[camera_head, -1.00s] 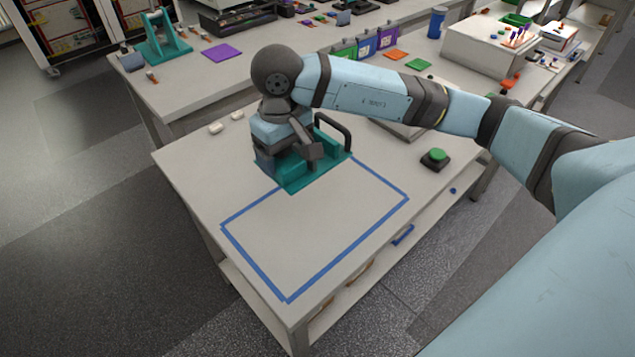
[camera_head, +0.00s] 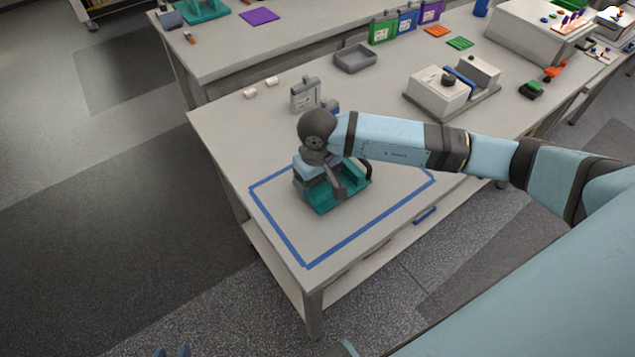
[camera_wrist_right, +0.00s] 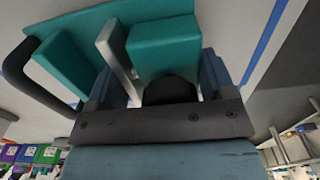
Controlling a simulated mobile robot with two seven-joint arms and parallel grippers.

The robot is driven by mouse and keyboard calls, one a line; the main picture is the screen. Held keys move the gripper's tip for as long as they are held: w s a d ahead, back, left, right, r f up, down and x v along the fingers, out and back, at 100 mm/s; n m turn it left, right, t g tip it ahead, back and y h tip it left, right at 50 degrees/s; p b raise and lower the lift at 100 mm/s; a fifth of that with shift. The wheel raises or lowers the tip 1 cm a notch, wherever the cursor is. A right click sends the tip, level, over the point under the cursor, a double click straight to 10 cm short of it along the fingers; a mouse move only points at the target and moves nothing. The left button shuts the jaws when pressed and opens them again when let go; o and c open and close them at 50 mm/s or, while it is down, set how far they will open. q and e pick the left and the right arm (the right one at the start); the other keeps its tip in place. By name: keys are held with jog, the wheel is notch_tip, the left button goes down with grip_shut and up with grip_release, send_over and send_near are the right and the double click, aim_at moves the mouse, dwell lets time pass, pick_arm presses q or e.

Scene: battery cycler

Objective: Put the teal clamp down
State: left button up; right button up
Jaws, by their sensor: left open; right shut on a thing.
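The teal clamp (camera_head: 325,205) has a teal base and a black loop handle (camera_head: 368,168). In the head view it is upright inside the blue taped rectangle (camera_head: 280,232), toward its back left. I cannot tell whether its base touches the table. My right gripper (camera_head: 325,180) is shut on it from above; the arm hides part of the clamp. In the right wrist view the teal clamp (camera_wrist_right: 165,45) fills the space between and beyond the fingers (camera_wrist_right: 160,88). My left gripper (camera_head: 172,351) shows only its tips at the bottom edge, open, away from the table.
Behind the clamp stand a grey device (camera_head: 305,95) and a grey tray (camera_head: 355,59). The front of the taped area is bare.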

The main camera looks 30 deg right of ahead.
jog(key=shift+f, duration=0.85)
jog(key=shift+f, duration=0.15)
jog(key=o, duration=1.3)
jog(key=shift+r, duration=0.4)
notch_tip(320, 180, up, 11)
jog(key=shift+f+b, duration=0.2)
jog(key=shift+b, duration=0.75)
jog(key=shift+r, duration=0.5)
